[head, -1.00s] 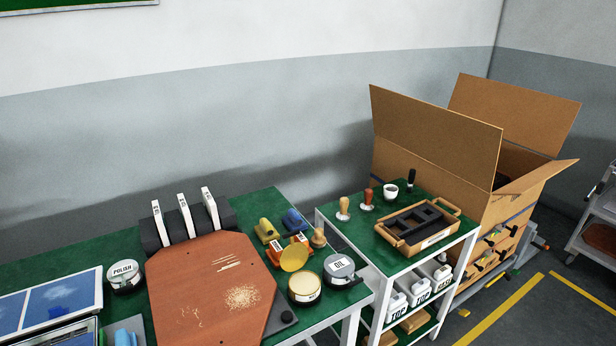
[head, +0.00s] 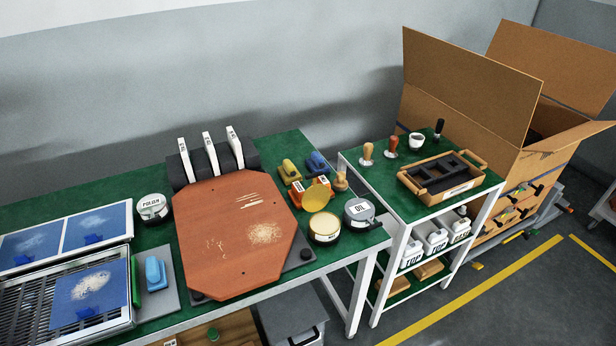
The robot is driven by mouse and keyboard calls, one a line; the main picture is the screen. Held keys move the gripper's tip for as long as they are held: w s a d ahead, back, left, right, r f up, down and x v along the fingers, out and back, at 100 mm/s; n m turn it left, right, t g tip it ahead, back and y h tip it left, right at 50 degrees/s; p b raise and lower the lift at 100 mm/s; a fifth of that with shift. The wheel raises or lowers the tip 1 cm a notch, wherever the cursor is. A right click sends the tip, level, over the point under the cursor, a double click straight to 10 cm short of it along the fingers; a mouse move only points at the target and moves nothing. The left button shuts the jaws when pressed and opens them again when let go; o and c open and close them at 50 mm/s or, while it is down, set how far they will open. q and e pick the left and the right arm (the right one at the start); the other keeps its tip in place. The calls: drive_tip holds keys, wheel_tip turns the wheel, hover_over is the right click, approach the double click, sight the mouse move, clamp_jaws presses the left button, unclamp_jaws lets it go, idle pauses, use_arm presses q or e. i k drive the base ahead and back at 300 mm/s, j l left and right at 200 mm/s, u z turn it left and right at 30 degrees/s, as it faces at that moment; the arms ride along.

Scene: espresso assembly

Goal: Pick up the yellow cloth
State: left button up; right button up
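No plainly spread yellow cloth shows. A small yellow bundle (head: 289,169) lies at the back right of the green-topped bench (head: 150,327), left of a similar blue bundle (head: 317,162). It may be the yellow cloth, but it is too small to tell. Two orange labelled pieces (head: 297,187) lie just in front of it. A round yellow lid or disc (head: 318,194) leans by an open tin (head: 324,228). Neither of my grippers is in the head view.
A brown octagonal board (head: 225,245) fills the bench middle, with a dark rack holding white tags (head: 208,152) behind it. The POLISH tin (head: 153,208) and OIL tin (head: 360,213) stand either side. A shelved cart (head: 370,180) with a wooden tray (head: 441,177) stands right.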

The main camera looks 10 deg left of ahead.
sight(287, 172)
drive_tip(key=u, duration=2.65)
drive_tip(key=z, duration=2.25)
drive_tip(key=i+l, duration=0.15)
drive_tip(key=l, duration=0.25)
drive_tip(key=i+l, duration=0.2)
drive_tip(key=l, duration=0.15)
drive_tip(key=i+l+u, duration=0.1)
drive_tip(key=l+u, duration=0.6)
drive_tip(key=i+l+u, duration=0.1)
drive_tip(key=l+u, duration=0.25)
drive_tip(key=j, duration=0.1)
